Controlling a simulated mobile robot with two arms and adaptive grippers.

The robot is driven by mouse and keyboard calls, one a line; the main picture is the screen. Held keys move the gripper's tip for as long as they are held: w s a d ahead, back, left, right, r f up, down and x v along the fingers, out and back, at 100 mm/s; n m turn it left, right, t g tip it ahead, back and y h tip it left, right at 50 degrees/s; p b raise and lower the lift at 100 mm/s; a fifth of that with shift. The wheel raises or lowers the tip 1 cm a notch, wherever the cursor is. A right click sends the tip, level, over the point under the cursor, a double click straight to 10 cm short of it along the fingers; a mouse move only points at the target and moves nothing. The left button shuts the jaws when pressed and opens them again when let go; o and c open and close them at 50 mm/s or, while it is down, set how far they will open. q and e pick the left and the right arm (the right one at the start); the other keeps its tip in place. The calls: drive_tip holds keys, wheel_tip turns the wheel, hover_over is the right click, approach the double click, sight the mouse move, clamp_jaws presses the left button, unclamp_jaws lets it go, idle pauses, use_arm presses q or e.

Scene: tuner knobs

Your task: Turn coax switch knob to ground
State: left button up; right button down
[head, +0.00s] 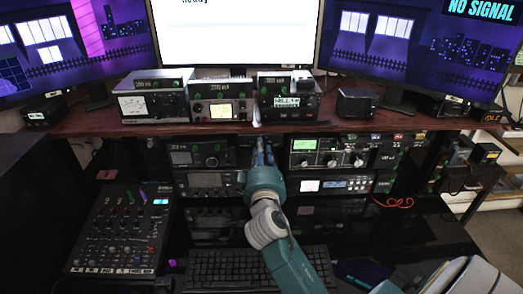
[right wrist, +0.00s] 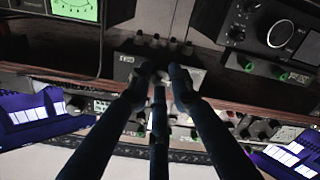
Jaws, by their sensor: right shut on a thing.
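The coax switch shows in the right wrist view as a small dark box (right wrist: 126,60) with several connectors along one edge and a pale panel on its face. My right gripper (head: 263,147) reaches in under the front edge of the wooden shelf in the head view. In the right wrist view its dark fingers (right wrist: 161,76) converge in front of the box's face and are shut on the switch knob. The fingertips hide most of the knob, so its pointer direction cannot be read. In the head view the gripper and shelf mostly hide the switch. My left gripper is not in view.
Radios flank my right gripper: a stack at left (head: 203,154) and a wide unit at right (head: 342,152). The wooden shelf (head: 190,128) above carries several meters. A mixer (head: 118,228) and a keyboard (head: 228,268) lie below.

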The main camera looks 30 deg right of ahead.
drive_tip(key=shift+f, duration=0.4)
drive_tip(key=c, duration=1.6)
unclamp_jaws()
drive_tip(key=shift+s, duration=0.1)
drive_tip(key=shift+c, duration=0.2)
drive_tip(key=shift+o, duration=0.4)
drive_tip(key=shift+r, duration=0.15)
drive_tip(key=v, duration=0.7)
drive_tip(key=shift+s+a, duration=0.15)
drive_tip(key=shift+s, duration=0.05)
